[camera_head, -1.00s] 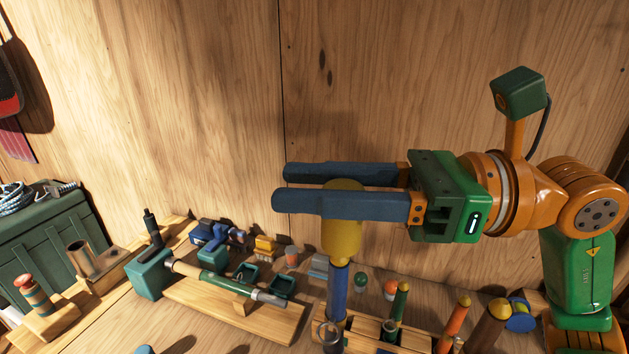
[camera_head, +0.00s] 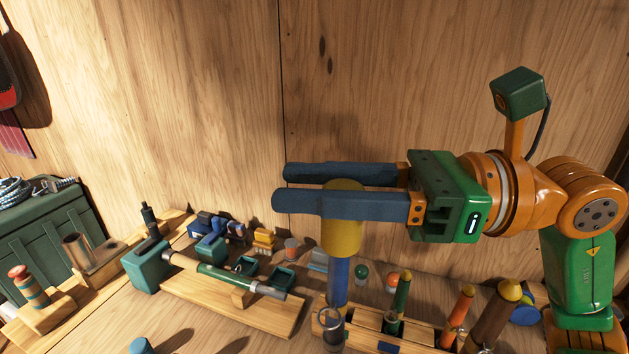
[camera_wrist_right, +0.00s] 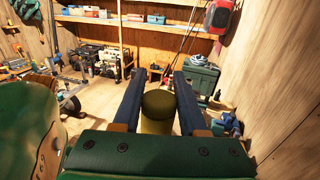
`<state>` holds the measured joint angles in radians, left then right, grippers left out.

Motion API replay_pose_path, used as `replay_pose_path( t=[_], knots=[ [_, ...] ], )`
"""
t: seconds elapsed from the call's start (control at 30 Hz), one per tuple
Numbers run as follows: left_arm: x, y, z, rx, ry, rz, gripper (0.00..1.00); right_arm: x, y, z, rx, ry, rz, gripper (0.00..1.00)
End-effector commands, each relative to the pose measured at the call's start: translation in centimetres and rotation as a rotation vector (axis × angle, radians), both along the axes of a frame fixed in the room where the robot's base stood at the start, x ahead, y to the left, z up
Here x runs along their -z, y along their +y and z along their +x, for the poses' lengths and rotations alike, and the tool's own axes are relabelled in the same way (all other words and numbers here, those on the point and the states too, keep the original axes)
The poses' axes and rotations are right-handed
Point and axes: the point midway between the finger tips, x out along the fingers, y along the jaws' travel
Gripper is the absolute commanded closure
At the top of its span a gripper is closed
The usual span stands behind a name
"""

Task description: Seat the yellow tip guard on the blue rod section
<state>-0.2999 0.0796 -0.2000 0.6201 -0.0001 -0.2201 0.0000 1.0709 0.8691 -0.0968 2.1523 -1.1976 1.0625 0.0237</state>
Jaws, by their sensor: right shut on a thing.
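My right gripper (camera_head: 300,185) comes in from the right and is shut on the yellow tip guard (camera_head: 343,236), a short upright cylinder between its two long dark-blue fingers. The guard also shows between the fingers in the right wrist view (camera_wrist_right: 158,110). The blue rod section (camera_head: 338,284) stands upright directly below the guard, in the wooden rack (camera_head: 415,333) at the front. The guard's lower rim meets or overlaps the rod's top in the head view. How far the rod goes into it is hidden. My left gripper is not in view.
Green (camera_head: 400,296), orange (camera_head: 459,315) and brown (camera_head: 497,312) rods stand close by on the right. A green-handled rod (camera_head: 225,277) lies on a wooden stand (camera_head: 252,312) at left. The wooden wall (camera_head: 400,80) rises behind; the air left of the fingers is free.

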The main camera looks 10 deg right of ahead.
Motion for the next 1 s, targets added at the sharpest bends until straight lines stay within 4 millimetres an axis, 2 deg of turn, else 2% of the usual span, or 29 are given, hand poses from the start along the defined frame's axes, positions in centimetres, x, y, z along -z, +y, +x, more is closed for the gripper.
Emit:
replay_pose_path(
  t=[1.0],
  knots=[
    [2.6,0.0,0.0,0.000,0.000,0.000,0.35,2.7,0.0,0.0,0.000,0.000,0.000,1.00]
  ],
)
